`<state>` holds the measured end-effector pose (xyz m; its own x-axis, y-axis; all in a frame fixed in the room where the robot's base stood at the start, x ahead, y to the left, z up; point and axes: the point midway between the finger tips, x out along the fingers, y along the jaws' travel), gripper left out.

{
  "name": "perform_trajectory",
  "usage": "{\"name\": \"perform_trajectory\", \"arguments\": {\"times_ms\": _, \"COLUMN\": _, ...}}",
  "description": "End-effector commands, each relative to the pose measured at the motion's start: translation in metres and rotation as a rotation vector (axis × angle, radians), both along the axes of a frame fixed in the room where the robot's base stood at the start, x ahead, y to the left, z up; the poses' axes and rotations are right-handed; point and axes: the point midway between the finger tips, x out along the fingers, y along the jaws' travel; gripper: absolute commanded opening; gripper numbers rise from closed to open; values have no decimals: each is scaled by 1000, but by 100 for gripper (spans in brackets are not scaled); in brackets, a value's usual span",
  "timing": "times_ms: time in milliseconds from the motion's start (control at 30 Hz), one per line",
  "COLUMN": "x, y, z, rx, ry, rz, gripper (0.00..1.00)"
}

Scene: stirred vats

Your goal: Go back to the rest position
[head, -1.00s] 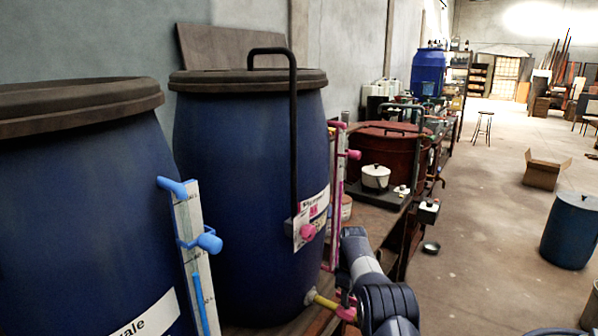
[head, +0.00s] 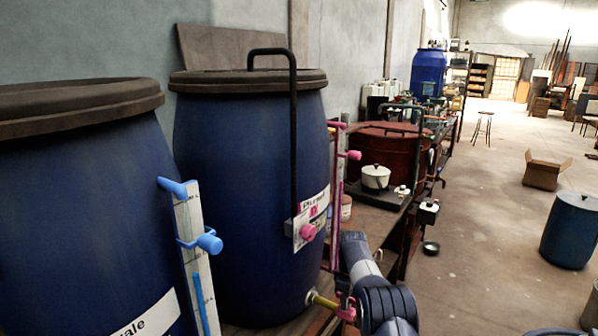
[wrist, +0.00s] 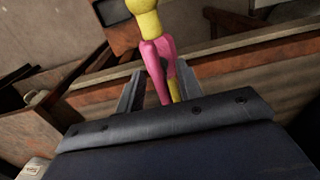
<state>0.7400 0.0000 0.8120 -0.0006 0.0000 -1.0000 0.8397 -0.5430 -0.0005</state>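My gripper (wrist: 158,88) shows in the wrist view with its two grey fingers apart, one on each side of a pink tap handle (wrist: 158,52) on a yellow spout (wrist: 146,22). The fingers look open, with no clear grip on the handle. In the head view, my arm reaches in at bottom centre and hides the gripper. The pink tap (head: 346,309) and its yellow pipe (head: 322,300) sit low on the right side of the middle blue vat (head: 235,190).
Another blue vat (head: 75,210) with a blue-fitted gauge (head: 192,245) stands at left. A red-brown vat (head: 385,150) and a white pot (head: 375,177) stand farther along the bench. The floor at right is mostly clear, with a cardboard box (head: 545,172) and blue drum (head: 570,232).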

Motion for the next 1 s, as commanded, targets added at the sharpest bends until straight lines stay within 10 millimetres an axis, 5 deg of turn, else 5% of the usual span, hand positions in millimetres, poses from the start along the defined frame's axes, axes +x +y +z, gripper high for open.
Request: {"name": "perform_trajectory", "arguments": {"times_ms": 1000, "x": 0, "y": 0, "z": -1, "rx": -1, "ry": 0, "rz": -799, "gripper": 35}}
